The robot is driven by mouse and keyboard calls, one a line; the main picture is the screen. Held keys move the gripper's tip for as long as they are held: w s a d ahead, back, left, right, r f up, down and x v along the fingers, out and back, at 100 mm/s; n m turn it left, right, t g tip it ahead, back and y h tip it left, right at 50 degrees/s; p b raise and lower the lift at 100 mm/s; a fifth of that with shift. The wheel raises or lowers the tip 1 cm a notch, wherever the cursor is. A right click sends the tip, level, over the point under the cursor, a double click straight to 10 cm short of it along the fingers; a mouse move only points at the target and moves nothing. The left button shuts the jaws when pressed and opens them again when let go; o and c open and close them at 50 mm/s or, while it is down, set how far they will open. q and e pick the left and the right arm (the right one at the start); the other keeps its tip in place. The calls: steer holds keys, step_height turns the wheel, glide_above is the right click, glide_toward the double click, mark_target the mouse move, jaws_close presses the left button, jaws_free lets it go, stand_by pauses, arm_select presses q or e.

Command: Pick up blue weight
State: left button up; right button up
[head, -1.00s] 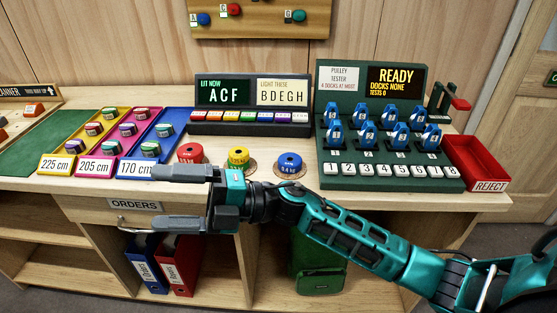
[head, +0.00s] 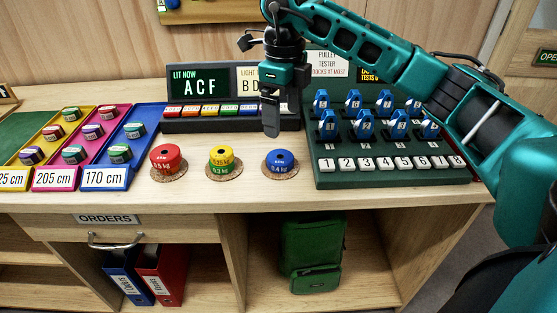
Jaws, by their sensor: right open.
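The blue weight (head: 281,162) is a short round disc with a dark top, standing on a cork coaster on the table at the right end of a row of three weights. My right gripper (head: 272,122) points down just above and behind the blue weight in the picture, apart from it. Its jaws are open and empty; one finger largely hides the other from this side. My left gripper is out of view.
A yellow weight (head: 221,161) and a red weight (head: 167,161) stand to the left. The green pulley tester (head: 395,174) with several blue pulleys is close on the right. A lit letter panel (head: 197,87) stands behind. The table front is clear.

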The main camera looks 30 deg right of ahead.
glide_above(280, 156)
steer(key=f, duration=0.5)
steer(key=shift+s+d, duration=0.15)
steer(key=shift+s, duration=0.25)
steer(key=shift+w+f+b, duration=0.15)
steer(key=shift+f+b, duration=0.1)
steer(key=shift+f, duration=1.1)
steer(key=shift+w+f+b, duration=0.1)
steer(key=shift+f+b, duration=0.1)
steer(key=shift+f, duration=1.1)
steer(key=shift+a, duration=0.2)
steer(key=shift+c, duration=0.4)
steer(key=c, duration=1.4)
